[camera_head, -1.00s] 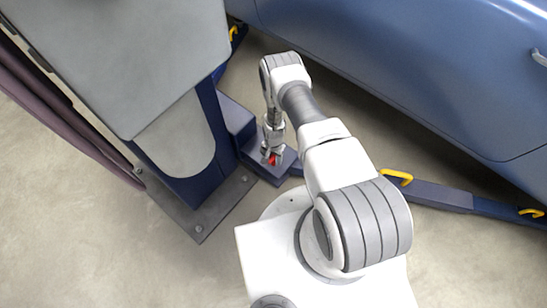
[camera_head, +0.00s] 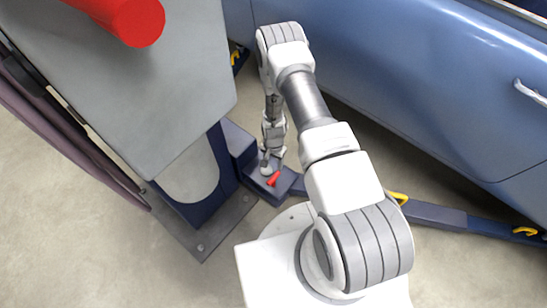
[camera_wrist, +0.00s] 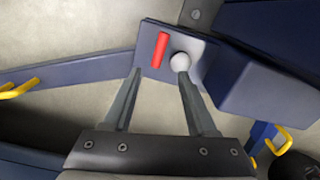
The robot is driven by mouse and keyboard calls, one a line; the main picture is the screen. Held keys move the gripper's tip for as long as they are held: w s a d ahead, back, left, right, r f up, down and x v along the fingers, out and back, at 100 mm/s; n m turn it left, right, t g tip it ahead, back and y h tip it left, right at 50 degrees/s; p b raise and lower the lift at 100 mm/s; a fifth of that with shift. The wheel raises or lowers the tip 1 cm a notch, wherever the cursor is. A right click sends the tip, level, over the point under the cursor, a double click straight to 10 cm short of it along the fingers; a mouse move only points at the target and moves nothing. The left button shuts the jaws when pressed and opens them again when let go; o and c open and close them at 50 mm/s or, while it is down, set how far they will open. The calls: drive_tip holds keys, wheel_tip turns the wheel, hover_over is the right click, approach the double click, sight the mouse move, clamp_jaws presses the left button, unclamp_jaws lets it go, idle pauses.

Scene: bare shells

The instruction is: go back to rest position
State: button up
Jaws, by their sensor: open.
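My gripper (camera_head: 271,158) hangs from the arm over the blue lift-arm end beside the post. In the wrist view its two fingers (camera_wrist: 159,74) are spread apart with nothing held between them. A small red bar (camera_wrist: 160,50) lies on the blue pad (camera_wrist: 150,68), just beyond the fingertips. It also shows in the head view (camera_head: 273,180), just below the gripper. A white ball-like knob (camera_wrist: 181,61) sits beside the bar, near the right fingertip.
A grey-and-blue lift post (camera_head: 170,90) stands at left, with a large red cylinder (camera_head: 125,15) at its top. A blue car (camera_head: 420,80) fills the upper right. Blue lift arms with yellow hooks (camera_head: 525,231) run low under it. Concrete floor (camera_head: 90,240) is clear at lower left.

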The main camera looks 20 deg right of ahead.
drive_tip(key=shift+r, duration=0.85)
